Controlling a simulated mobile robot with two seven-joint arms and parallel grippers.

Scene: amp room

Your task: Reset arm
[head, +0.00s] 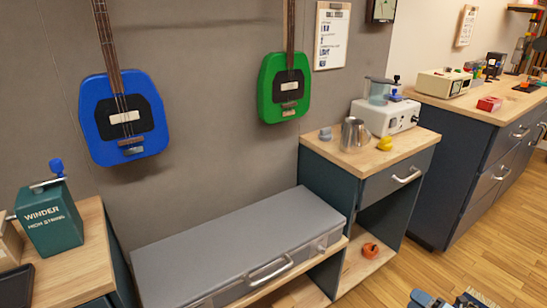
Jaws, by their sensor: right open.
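My right gripper (445,301) shows only in part at the bottom edge of the head view, right of centre. It is low in front of the cabinets, over the wood floor, with its jaws open and nothing seen between them. Most of the right arm is cut off by the frame. My left gripper and left arm are not in view.
A grey case (235,245) lies on a low bench. A side cabinet (366,160) holds a metal pitcher (354,135) and a white machine (384,117). A green winder box (49,220) stands left. Blue (150,140) and green (272,104) guitars hang above. Open floor (440,262) lies right.

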